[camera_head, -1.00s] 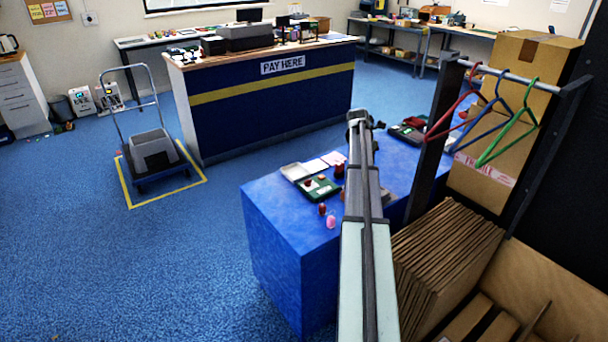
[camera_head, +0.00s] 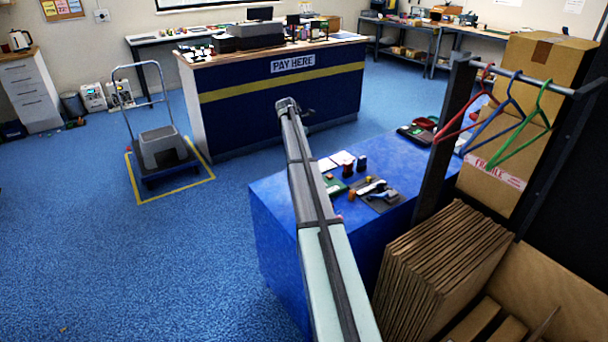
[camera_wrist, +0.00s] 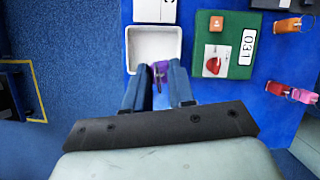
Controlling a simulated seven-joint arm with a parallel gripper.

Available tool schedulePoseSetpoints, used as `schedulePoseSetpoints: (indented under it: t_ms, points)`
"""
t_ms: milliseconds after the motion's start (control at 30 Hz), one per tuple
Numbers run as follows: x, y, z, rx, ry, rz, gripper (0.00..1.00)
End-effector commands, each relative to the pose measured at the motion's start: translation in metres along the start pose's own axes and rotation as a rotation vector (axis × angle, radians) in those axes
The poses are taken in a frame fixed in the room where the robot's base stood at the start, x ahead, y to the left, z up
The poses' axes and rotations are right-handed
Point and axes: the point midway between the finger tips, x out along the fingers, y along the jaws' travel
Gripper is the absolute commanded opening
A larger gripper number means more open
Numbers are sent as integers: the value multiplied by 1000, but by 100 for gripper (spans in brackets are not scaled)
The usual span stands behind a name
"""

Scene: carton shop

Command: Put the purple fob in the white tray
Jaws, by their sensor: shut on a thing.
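The purple fob (camera_wrist: 161,70) is between my gripper's fingertips in the wrist view. My gripper (camera_wrist: 160,72) is shut on it. The white tray (camera_wrist: 130,48) lies just beyond the fingertips, with its near rim close to or under the fob; I cannot tell how high the fob is above it. The tray looks empty where it shows. In the head view my arm hides the tray, the fob and the gripper.
A green board (camera_wrist: 243,62) with a number label and a red picture lies right of the tray. Orange (camera_wrist: 287,25) and pink (camera_wrist: 302,96) fobs lie farther right. The blue table (camera_head: 272,225) ends left of the tray. Hangers (camera_head: 510,110) hang at the right.

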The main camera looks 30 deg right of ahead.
Motion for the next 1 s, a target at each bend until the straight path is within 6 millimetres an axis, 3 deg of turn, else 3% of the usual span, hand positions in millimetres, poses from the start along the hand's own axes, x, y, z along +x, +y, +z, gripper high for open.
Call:
schedulePoseSetpoints:
  t_ms: [367,733,1000]
  points:
    - [4,-3,1,174,0,-71,0]
    - [51,-4,-19,177,0,-72,0]
    - [71,-4,-27,177,0,-71,0]
